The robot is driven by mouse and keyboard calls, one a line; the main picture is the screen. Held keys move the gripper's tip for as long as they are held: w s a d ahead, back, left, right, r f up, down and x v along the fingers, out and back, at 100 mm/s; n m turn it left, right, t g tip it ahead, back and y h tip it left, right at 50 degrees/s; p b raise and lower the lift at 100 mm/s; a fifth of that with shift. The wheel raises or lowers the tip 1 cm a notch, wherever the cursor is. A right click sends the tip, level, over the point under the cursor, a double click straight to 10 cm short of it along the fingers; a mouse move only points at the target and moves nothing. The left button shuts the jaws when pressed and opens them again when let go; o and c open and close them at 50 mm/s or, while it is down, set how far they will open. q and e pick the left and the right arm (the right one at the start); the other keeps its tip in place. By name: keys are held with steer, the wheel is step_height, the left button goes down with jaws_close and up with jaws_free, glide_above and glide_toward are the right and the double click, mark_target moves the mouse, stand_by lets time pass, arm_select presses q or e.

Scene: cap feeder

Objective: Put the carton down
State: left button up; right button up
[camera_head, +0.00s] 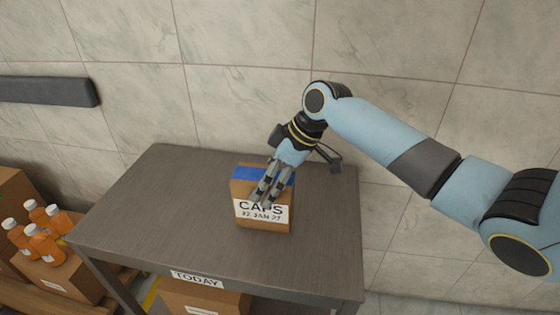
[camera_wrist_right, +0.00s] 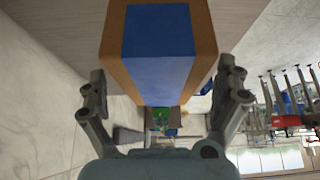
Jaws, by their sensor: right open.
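The carton (camera_head: 243,189), brown with blue tape on top and a white label reading "CAPS", stands upright on the dark table (camera_head: 170,210). My right gripper (camera_head: 262,197) is at the carton, its fingers pointing down over its top and front in the head view. In the right wrist view the carton (camera_wrist_right: 157,45) lies between the two spread fingers of the right gripper (camera_wrist_right: 165,90), with a gap visible on each side. The gripper is open and holds nothing. My left gripper is in neither view.
A "TODAY" sign (camera_head: 197,279) is on the table's front edge, above another carton (camera_head: 200,299) below. At the left, orange bottles with white caps (camera_head: 44,246) stand among boxes. A tiled wall (camera_head: 240,70) is behind. The table's left part is clear.

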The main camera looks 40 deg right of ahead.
steer(key=v, duration=1)
steer(key=shift+r, duration=0.25)
steer(key=shift+d, duration=0.1)
